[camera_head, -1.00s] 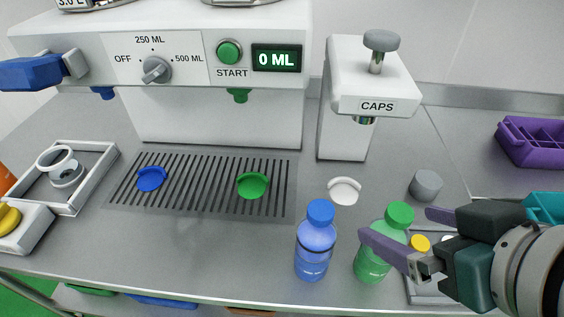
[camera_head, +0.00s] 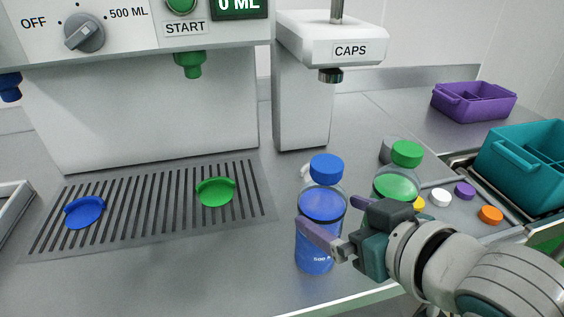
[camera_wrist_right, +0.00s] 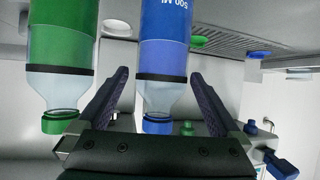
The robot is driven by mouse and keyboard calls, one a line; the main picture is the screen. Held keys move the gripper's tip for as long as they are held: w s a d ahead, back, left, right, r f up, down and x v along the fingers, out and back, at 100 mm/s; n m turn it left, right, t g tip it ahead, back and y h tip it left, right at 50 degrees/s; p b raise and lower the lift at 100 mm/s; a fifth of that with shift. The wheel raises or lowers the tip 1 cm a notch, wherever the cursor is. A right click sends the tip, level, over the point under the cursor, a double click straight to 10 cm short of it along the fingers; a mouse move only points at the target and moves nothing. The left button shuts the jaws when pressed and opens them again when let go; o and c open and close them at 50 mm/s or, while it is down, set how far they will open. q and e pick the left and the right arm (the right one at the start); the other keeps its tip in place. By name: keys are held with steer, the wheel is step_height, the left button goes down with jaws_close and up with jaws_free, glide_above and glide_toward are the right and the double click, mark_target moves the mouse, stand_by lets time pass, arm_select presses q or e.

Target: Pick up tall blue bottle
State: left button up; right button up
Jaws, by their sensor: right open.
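The tall blue bottle (camera_head: 320,205) stands upright on the grey counter, with a blue cap and "500" on its lower part. My right gripper (camera_head: 326,211) is open at it, one finger across its near side and the other at its right. In the right wrist view the blue bottle (camera_wrist_right: 165,45) appears upside down between the two spread fingers. It is not gripped. A green-capped bottle (camera_head: 398,185) stands just to the right, partly behind my gripper; it also shows in the wrist view (camera_wrist_right: 60,40). My left gripper is out of view.
The caps station (camera_head: 320,45) stands behind the bottles. The filling machine (camera_head: 160,115) and its slotted grate (camera_head: 140,215) are at left. Loose caps, including an orange one (camera_head: 490,215), lie at right near a teal crate (camera_head: 525,170) and a purple crate (camera_head: 472,102).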

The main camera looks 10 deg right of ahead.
steer(key=x, duration=0.4)
steer(key=shift+a+b, duration=0.15)
steer(key=shift+b, duration=0.25)
steer(key=shift+c, duration=0.2)
jaws_close()
